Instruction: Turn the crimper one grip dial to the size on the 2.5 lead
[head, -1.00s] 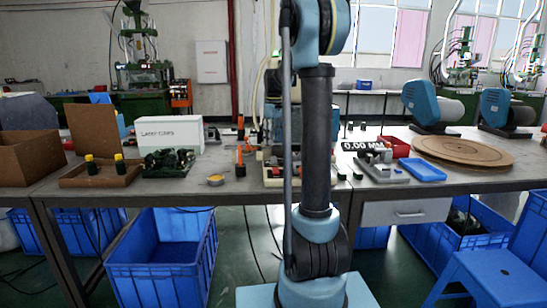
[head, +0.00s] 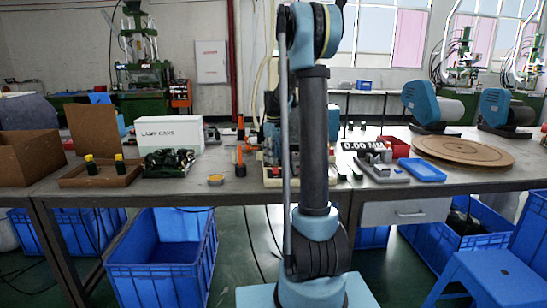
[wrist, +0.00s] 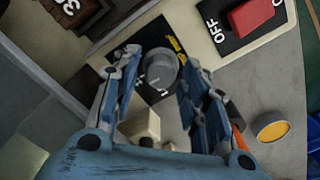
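In the wrist view, a round grey dial (wrist: 161,74) sits on a black plate with yellow lettering on a pale machine panel. It has a light pointer mark, and the small scale marks around it are too blurred to read. My gripper (wrist: 157,76) is open, with one blue finger on each side of the dial. I cannot tell whether either finger touches it. In the head view, my arm covers much of the pale bench machine (head: 271,172), and my gripper is hidden. I cannot make out the 2.5 lead.
A red switch (wrist: 254,14) marked OFF is near the dial, and a brown block with numerals (wrist: 75,8) lies at upper left. A round yellow-topped item (wrist: 272,127) is at right. In the head view, a cap box (head: 168,133) and blue tray (head: 423,170) flank the machine.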

